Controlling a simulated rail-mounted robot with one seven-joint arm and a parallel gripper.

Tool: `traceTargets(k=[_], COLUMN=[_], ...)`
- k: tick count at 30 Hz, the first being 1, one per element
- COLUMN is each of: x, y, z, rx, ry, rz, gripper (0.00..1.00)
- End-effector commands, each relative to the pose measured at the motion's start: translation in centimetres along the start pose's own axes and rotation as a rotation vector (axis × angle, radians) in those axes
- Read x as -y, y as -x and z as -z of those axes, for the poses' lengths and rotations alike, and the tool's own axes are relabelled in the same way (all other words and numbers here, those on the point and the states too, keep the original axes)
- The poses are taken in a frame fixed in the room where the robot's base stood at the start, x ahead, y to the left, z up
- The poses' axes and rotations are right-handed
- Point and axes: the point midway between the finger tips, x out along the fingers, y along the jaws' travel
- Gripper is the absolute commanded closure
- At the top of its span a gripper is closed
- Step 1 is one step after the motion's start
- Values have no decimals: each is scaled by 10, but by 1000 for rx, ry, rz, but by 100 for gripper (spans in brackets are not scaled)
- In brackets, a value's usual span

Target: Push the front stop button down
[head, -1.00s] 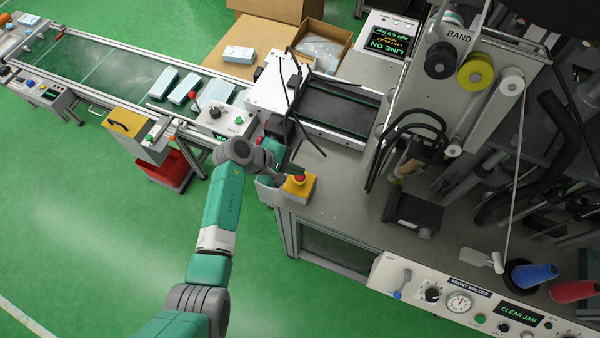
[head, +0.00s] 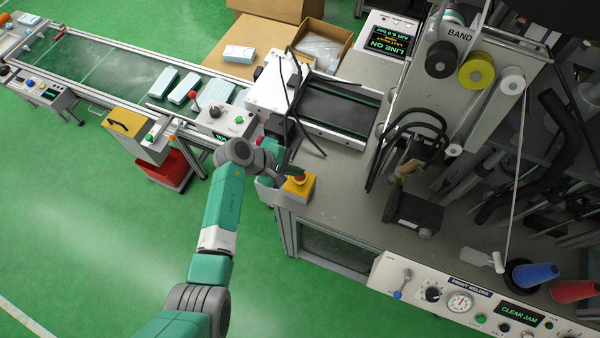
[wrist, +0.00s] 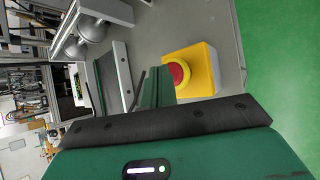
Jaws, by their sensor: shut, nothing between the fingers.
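The front stop button is a red mushroom button (wrist: 179,73) on a yellow box (wrist: 204,68). In the head view the yellow box (head: 299,189) sits at the near left corner of the grey bench, with the red button (head: 299,179) on top, partly covered by my gripper. My gripper (head: 297,171) is shut and empty, with its green fingertips over the button. In the wrist view the green fingers (wrist: 157,86) reach to the left edge of the button. I cannot tell whether they touch it or whether it is pressed.
A conveyor (head: 95,62) with pale blue packs runs off to the left. A control box with a red-knobbed lever (head: 215,113) stands left of my wrist. A front welder panel (head: 470,305) lies at the bench's near edge.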

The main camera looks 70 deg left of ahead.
Motion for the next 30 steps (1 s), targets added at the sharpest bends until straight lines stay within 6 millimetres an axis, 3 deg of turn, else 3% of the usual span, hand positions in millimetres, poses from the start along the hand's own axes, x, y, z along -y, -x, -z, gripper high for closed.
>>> traceTargets(k=[30], x=[3], y=[-5], z=[4], rx=[0], ry=[-1], rz=[0], gripper=[100])
